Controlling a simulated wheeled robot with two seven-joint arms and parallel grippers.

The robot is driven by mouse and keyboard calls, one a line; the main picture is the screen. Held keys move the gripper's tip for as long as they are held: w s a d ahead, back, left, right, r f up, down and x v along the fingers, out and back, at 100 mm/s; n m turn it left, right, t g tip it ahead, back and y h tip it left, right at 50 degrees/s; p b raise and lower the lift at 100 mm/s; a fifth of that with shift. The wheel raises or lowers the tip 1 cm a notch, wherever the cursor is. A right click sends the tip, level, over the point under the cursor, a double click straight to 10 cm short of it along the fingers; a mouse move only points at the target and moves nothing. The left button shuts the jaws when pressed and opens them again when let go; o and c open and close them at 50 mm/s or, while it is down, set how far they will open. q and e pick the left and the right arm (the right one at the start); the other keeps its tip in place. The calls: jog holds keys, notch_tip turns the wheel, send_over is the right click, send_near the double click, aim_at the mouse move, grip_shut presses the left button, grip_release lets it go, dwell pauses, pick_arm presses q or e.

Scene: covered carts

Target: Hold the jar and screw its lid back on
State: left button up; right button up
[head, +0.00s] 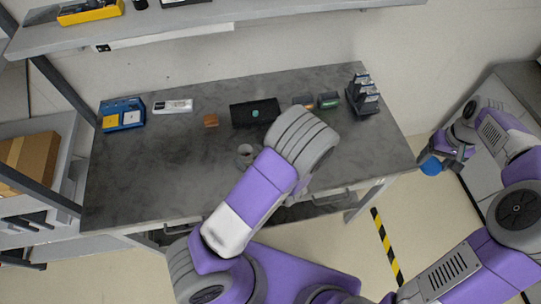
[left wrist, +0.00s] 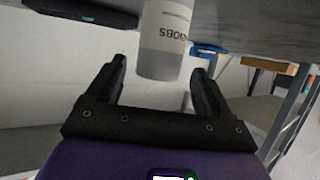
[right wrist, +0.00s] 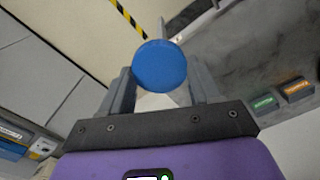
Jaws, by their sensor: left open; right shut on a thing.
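The jar (head: 245,152) stands on the grey table in the head view, partly hidden by my left arm. In the left wrist view the jar (left wrist: 166,38), with a label reading "KNOBS", is between the two fingers of my left gripper (left wrist: 160,75). Those fingers are open, with a gap on each side of it. My left gripper is hidden behind my arm in the head view. My right gripper (head: 447,152) is off the table's right side, shut on the round blue lid (head: 430,166). The lid (right wrist: 160,66) also shows between the fingers in the right wrist view.
On the table (head: 165,185) are a blue box (head: 122,115), a white labelled box (head: 173,106), a brown block (head: 211,121), a black tray (head: 243,114), small bins (head: 328,100) and a dark rack (head: 366,100). A shelf (head: 150,25) runs above. The table's left part is clear.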

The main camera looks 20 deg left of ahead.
aim_at(242, 149)
pick_arm(q)
jog(key=x, duration=0.5)
jog(key=shift+w, duration=0.15)
